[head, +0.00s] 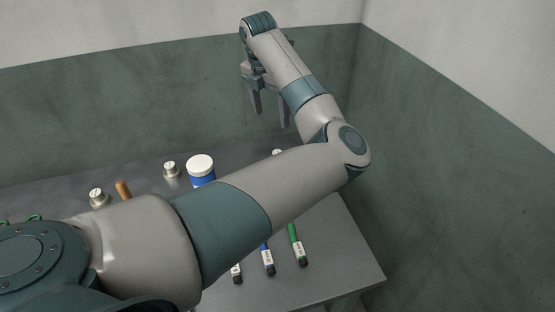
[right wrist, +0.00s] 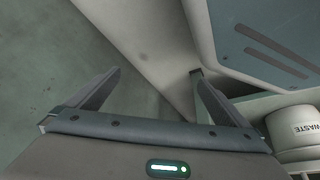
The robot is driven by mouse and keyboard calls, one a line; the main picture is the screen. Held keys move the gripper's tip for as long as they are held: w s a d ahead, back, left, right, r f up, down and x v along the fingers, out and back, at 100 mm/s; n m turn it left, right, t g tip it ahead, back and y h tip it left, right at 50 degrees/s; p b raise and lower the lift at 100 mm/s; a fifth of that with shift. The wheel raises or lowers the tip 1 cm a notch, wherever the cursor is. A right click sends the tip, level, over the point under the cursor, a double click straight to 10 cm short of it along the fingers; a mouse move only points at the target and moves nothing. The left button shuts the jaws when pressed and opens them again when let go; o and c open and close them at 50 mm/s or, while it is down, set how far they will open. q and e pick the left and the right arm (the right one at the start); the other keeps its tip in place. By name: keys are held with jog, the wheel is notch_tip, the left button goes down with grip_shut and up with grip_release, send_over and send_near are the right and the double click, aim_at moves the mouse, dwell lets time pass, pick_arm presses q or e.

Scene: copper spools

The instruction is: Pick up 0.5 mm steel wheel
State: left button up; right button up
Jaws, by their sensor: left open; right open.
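My left gripper (head: 270,103) is open and empty in the head view, with its fingers pointing down, high above the back of the table. Small silvery metal pieces stand on the table: one at the left (head: 98,198), another farther back (head: 170,170). Part of a further small pale piece (head: 277,153) shows behind my left arm. I cannot read a size on any of them, so I cannot tell which is the 0.5 mm steel wheel, or whether it is in view. My right gripper (right wrist: 157,74) is open and empty in the right wrist view, away from these pieces.
The grey table (head: 345,265) is largely covered by my left arm. A bin marked WASTE (right wrist: 297,128) shows in the right wrist view.

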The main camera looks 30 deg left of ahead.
pick_arm(q)
jog(key=f, duration=0.3)
jog(key=w+f+p, duration=0.1)
jog(key=f, duration=0.7)
jog(key=shift+w+d, duration=0.15)
jog(key=shift+w, duration=0.15)
jog(key=shift+f, duration=0.25)
pick_arm(e)
jog(key=shift+w+a+r+t, duration=0.55)
jog(key=shift+a+r+t, duration=0.05)
jog(key=shift+a, duration=0.15)
pick_arm(q)
jog(key=shift+d+f+p, duration=0.1)
jog(key=shift+f+p, duration=0.3)
jog(key=shift+f, duration=0.05)
jog(key=f, duration=0.3)
jog(key=shift+w+d+p, duration=0.1)
jog(key=shift+d+p, duration=0.1)
jog(key=shift+p, duration=0.2)
jog(key=shift+w+f, duration=0.1)
jog(key=shift+f, duration=0.6)
pick_arm(e)
jog(key=shift+w+a+r+t+y, duration=0.4)
jog(key=shift+a+r, duration=0.15)
jog(key=shift+r, duration=0.05)
pick_arm(q)
jog(key=c, duration=1.2)
